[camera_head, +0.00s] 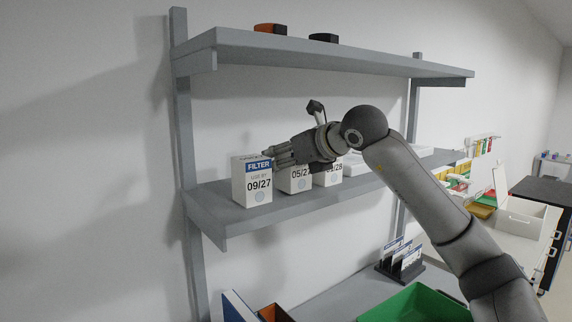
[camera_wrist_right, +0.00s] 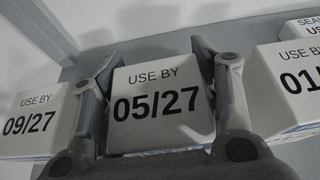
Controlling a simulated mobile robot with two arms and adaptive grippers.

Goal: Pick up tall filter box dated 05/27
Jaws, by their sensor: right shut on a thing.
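The white filter box dated 05/27 (camera_wrist_right: 158,100) stands on the middle shelf. In the head view its front (camera_head: 297,179) shows below my right gripper (camera_head: 276,156), which covers its upper part. In the right wrist view the two fingers are shut on the left and right sides of this box. The box looks upright on the shelf; I cannot tell any gap under it. My left gripper is not in view.
A filter box dated 09/27 (camera_head: 252,184) stands close on the left, and another dated 01/28 (camera_head: 328,178) on the right. The upper shelf (camera_head: 330,52) hangs above the arm. A green bin (camera_head: 415,304) lies lower down.

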